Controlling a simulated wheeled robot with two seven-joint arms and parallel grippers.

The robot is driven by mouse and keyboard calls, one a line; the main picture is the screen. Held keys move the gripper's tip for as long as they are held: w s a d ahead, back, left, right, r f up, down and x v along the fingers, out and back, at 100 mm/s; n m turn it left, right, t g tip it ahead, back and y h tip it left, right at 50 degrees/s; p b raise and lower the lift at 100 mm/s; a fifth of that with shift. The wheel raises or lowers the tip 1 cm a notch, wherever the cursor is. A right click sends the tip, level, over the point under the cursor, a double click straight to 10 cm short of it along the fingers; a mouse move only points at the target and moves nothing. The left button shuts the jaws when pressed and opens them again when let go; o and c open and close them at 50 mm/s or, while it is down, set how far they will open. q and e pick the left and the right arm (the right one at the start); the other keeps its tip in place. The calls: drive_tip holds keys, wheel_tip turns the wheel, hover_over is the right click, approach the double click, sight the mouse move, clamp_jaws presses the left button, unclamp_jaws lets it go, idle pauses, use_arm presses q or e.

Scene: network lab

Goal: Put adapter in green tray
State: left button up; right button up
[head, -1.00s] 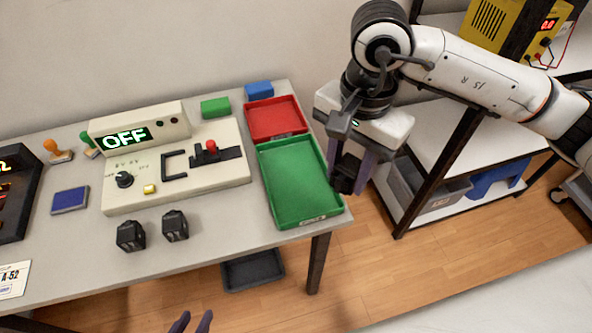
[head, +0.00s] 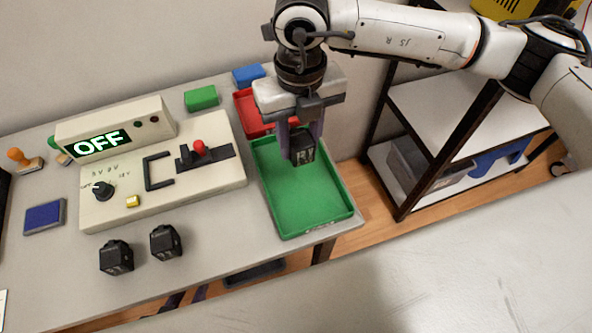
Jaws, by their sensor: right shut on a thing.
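A black block-shaped adapter (head: 302,149) with pale markings is held between the fingers of my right gripper (head: 302,140), which points down. It hangs over the upper part of the green tray (head: 337,221), apart from the tray's floor as far as I can see. The green tray is empty and sits at the table's right end. My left gripper (head: 187,297) shows only as dark purple fingertips, spaced apart, low in the picture beyond the table's front edge.
Two similar black blocks (head: 116,257) (head: 166,241) stand on the table front. A beige panel (head: 215,181) with an OFF display lies left of the tray. A red tray (head: 245,106) adjoins behind, partly hidden by my gripper. A pale surface (head: 430,270) fills the lower right.

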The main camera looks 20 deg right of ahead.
hover_over(299, 180)
wheel_tip(299, 180, down, 6)
drive_tip(key=shift+r+p, duration=0.25)
drive_tip(key=shift+p, duration=0.05)
wheel_tip(299, 180, down, 4)
drive_tip(key=shift+r, duration=0.2)
drive_tip(key=shift+f, duration=0.35)
drive_tip(key=shift+f, duration=0.25)
drive_tip(key=o, duration=1.2)
drive_tip(key=shift+r, duration=0.1)
drive_tip(key=shift+c, duration=0.2)
